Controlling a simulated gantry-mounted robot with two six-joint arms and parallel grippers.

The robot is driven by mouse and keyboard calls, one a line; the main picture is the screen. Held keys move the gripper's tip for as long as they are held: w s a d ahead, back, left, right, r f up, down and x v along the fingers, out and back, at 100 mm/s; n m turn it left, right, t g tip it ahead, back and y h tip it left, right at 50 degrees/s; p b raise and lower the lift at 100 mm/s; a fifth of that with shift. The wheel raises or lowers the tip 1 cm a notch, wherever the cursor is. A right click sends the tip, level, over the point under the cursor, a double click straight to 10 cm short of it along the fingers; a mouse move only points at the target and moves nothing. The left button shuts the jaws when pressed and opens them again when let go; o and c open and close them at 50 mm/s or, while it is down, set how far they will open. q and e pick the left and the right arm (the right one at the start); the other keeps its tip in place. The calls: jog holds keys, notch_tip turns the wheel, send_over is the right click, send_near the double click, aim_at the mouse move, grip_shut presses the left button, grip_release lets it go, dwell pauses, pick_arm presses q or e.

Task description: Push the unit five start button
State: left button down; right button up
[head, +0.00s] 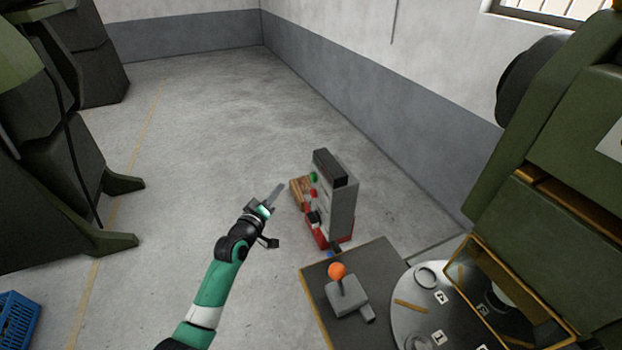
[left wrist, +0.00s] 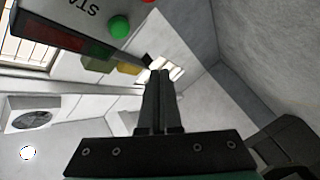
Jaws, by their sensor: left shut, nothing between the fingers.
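A grey control box (head: 342,205) with a dark top stands on a red base right of my left gripper in the head view. A green button (head: 313,176) sits high on its left-facing side, with red buttons below it. My left gripper (head: 279,190) is shut and empty, its tip pointing up and to the right, apart from the box. In the left wrist view the shut fingers (left wrist: 161,75) point upward. The green button (left wrist: 119,27) lies above and left of them, beside upside-down lettering reading "STA". A unit number cannot be read. My right gripper is out of view.
A large green machine (head: 560,160) stands at right. Dark machines stand at left, with a blue crate (head: 17,318). The floor behind the box is clear.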

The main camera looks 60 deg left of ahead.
aim_at(313, 178)
pick_arm(q)
jog(key=w+d+b, duration=0.1)
jog(key=w+b, duration=0.1)
jog(key=w, duration=0.5)
jog(key=shift+d+b, duration=0.2)
jog(key=shift+b, duration=0.1)
jog(key=shift+w, duration=0.1)
dwell(1.5)
jog(key=shift+w+d+b, duration=0.1)
jog(key=shift+w+b, duration=0.3)
jog(key=shift+b, duration=0.05)
jog(key=shift+w+d+b, duration=0.1)
jog(key=shift+w+b, duration=0.35)
jog(key=shift+b, duration=0.15)
dwell(0.5)
dwell(0.4)
jog(key=shift+s+p, duration=0.85)
jog(key=shift+p, duration=0.05)
